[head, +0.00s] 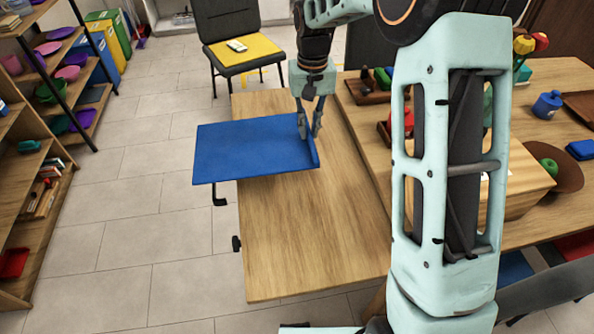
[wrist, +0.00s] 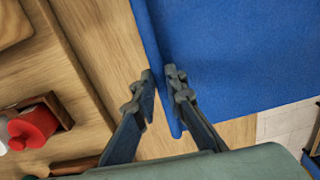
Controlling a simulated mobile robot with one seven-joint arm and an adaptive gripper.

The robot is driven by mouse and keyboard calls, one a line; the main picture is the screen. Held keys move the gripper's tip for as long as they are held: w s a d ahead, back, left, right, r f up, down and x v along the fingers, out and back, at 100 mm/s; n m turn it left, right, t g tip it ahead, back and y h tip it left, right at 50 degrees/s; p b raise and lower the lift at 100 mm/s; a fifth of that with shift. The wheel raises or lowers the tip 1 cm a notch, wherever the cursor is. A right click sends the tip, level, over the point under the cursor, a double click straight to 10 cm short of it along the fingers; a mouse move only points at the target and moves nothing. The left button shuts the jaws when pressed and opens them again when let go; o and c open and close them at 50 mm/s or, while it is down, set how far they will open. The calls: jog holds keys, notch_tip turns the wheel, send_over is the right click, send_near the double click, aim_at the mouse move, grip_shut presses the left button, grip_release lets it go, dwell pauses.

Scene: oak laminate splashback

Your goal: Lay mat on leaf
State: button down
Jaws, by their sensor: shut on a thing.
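The blue mat (head: 245,150) is a flat sheet with a raised right edge. My gripper (head: 310,134) is shut on that right edge from above. In the wrist view the fingertips (wrist: 160,76) stand on either side of the edge of the mat (wrist: 240,50). The leaf (head: 300,235) is a long bare wooden panel beside the main table. The right part of the mat is over the leaf, and its left part sticks out past the leaf's left edge over the floor. I cannot tell whether the mat touches the leaf.
The main table (head: 360,150) on the right holds wooden trays, a blue pot (head: 547,104) and a bowl (head: 562,165). A chair with a yellow seat (head: 243,53) stands behind. A shelf of colourful dishes (head: 50,90) is on the left. The leaf's near part is clear.

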jog(key=shift+w+a+r+b, duration=0.3)
jog(key=shift+a+r+b, duration=0.35)
jog(key=shift+a+b, duration=0.3)
jog(key=w+d+f+b, duration=0.1)
jog(key=w+d+f, duration=0.3)
jog(key=d, duration=0.4)
send_over(343, 153)
jog(key=a, duration=0.1)
jog(key=f, duration=0.4)
jog(key=shift+s+a+b, duration=0.15)
jog(key=shift+s+b, duration=0.2)
jog(key=shift+s, duration=0.05)
jog(key=shift+w+d+f, duration=0.25)
jog(key=shift+d+f, duration=0.3)
jog(key=shift+f, duration=0.15)
notch_tip(343, 153, down, 4)
jog(key=shift+d+r+b, duration=0.15)
jog(key=shift+r+b, duration=0.1)
jog(key=shift+b, duration=0.1)
jog(key=c, duration=2)
grip_release()
jog(key=shift+o, duration=0.2)
